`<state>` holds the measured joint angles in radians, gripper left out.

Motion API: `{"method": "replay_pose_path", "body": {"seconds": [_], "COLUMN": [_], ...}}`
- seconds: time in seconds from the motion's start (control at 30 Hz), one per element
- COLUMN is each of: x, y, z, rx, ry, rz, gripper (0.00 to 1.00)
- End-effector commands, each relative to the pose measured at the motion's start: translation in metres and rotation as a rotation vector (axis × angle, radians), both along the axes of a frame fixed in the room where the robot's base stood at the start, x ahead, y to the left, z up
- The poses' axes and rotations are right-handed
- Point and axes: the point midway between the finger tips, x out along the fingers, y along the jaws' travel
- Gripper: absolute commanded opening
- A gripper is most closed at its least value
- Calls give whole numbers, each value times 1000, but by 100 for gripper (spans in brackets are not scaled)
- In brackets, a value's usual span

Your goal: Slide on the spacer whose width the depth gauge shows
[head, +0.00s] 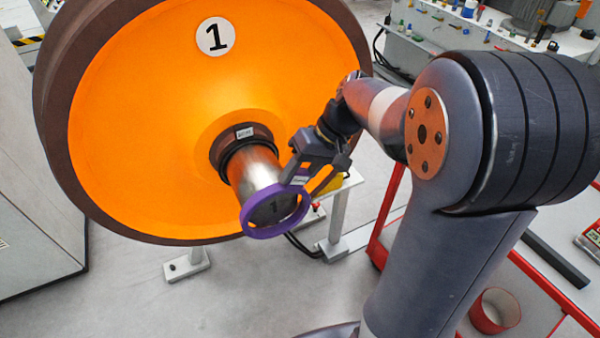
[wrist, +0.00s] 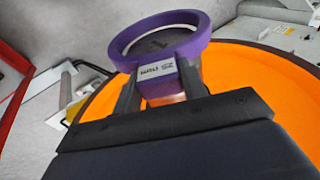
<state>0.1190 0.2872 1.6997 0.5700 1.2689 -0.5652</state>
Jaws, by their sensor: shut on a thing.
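A purple spacer ring (head: 246,222) is in my gripper (head: 303,185) at the free end of the silver axle stub (head: 256,172). In the head view the ring frames the dark end face marked 1; I cannot tell whether it is around the stub or just in front of it. In the wrist view my gripper (wrist: 158,84) is shut on the tab of the purple ring (wrist: 203,28), whose upside-down label seems to read 25. The stub sticks out of the orange wheel (head: 150,110) marked 1. A dark collar (head: 226,150) with a small label sits at its root.
A red-framed cart (head: 385,215) stands at right, with a red-brown cup (head: 495,311) and a partly cut-off device with a display (head: 592,238), unreadable here. A grey cabinet (head: 35,180) stands at left. A bench with small parts (head: 450,40) is behind.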

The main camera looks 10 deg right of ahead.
Motion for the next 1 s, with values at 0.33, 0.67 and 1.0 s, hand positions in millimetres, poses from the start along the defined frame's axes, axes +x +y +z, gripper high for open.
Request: {"method": "replay_pose_path", "body": {"seconds": [0.33,0.67,1.0], "x": [9,17,25], "y": [3,5,7], "z": [0,1,1], "rx": [1,1,1], "ry": [0,-1,-1], "rz": [0,0,0], "gripper": [14,14,14]}}
